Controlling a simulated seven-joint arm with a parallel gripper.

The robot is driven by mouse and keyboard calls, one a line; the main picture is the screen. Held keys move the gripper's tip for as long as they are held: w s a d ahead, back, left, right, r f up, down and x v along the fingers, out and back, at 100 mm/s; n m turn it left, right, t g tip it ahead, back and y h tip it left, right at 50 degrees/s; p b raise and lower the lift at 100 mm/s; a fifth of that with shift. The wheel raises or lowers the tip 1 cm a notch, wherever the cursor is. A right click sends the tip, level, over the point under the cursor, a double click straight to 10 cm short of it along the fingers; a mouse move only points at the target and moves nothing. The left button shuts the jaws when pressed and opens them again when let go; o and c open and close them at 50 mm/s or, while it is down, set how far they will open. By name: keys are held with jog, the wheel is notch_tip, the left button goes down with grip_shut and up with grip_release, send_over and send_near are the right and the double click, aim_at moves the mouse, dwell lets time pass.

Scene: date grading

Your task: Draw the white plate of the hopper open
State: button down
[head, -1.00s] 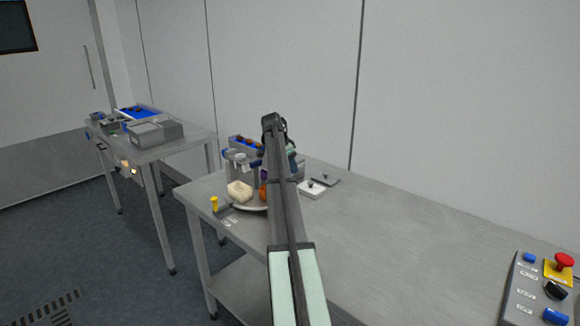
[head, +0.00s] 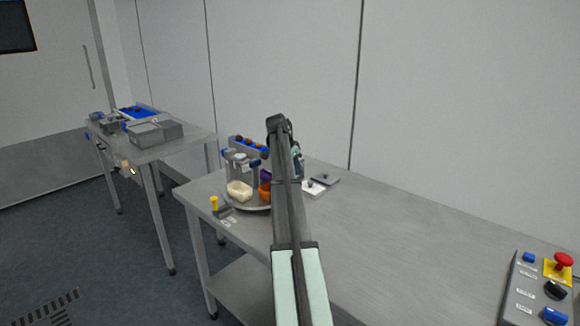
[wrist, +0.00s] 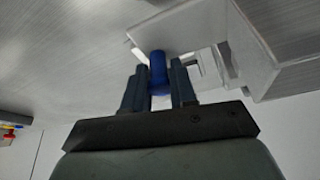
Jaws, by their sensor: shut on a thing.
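In the wrist view my gripper (wrist: 159,82) has its two dark fingers on either side of a blue knob (wrist: 157,64) and is shut on it. The knob stands against a pale plate (wrist: 176,32), which I take for the white plate of the hopper. A pale, partly see-through box (wrist: 266,45), likely part of the hopper, lies right of the fingers. I cannot tell how far the plate is drawn out. In the head view my arm hides my fingers, the knob and most of the hopper.
On the steel table (head: 400,235) are a round tray with a cream block (head: 239,191) and an orange cup (head: 265,191), a grey stand (head: 241,166), a white square with a dark knob (head: 314,188) and a control box (head: 540,290). The middle of the table is clear.

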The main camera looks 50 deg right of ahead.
jog(key=s, duration=0.6)
jog(key=shift+s, duration=0.15)
jog(key=c, duration=1.1)
grip_release()
jog(key=shift+s, duration=0.1)
jog(key=shift+o, duration=0.3)
jog(key=v, duration=1.3)
jog(key=shift+a+r, duration=0.2)
jog(key=shift+r, duration=0.1)
